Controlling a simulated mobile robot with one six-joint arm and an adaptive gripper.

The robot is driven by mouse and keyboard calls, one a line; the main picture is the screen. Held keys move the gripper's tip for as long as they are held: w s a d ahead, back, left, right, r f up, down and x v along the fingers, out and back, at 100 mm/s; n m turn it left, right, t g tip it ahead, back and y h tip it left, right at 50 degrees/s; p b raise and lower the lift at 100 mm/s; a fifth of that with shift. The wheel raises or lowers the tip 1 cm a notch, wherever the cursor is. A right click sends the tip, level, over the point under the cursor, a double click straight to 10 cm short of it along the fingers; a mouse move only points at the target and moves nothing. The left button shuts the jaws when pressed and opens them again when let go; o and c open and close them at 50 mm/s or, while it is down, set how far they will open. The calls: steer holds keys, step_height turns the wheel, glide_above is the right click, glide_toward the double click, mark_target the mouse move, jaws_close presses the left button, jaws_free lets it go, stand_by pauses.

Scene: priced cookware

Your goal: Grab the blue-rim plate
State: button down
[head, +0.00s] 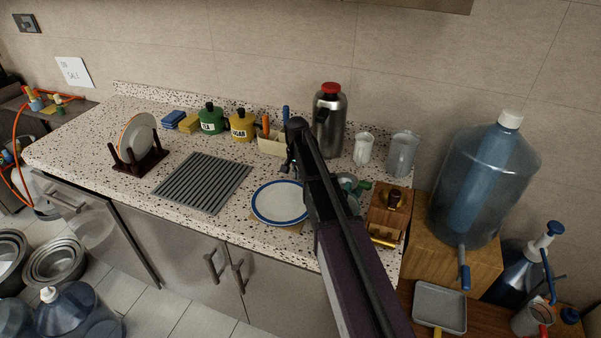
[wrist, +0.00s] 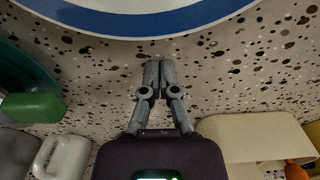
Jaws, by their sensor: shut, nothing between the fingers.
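The blue-rim plate (head: 279,204) is white with a blue band. It lies flat near the front of the speckled counter, over a tan piece that peeks out beneath it. My arm hides part of its right side in the head view. My gripper (head: 288,168) is just behind the plate's far edge. In the wrist view the plate's blue rim (wrist: 150,22) crosses the top. My gripper (wrist: 153,68) is shut there with its fingers together and empty, pointing toward the rim. A strip of counter shows between the fingertips and the rim, so they look apart.
A cream box (wrist: 250,130) is beside my gripper. A green item (wrist: 32,107) in a teal bowl and a white mug (wrist: 64,156) are on the other side. A steel flask (head: 328,120) stands behind. A drain grille (head: 203,182) lies left of the plate.

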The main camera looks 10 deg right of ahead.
mark_target(282, 199)
steer(key=shift+s+a+r, duration=0.1)
steer(key=shift+s+a, duration=0.3)
steer(key=shift+s, duration=0.2)
steer(key=shift+s+a, duration=0.35)
steer(key=shift+s, duration=0.2)
steer(key=s+a, duration=0.2)
steer(key=s, duration=0.1)
steer(key=s+a, duration=0.3)
steer(key=s, duration=0.2)
steer(key=shift+s+a, duration=0.35)
steer(key=shift+a, duration=0.05)
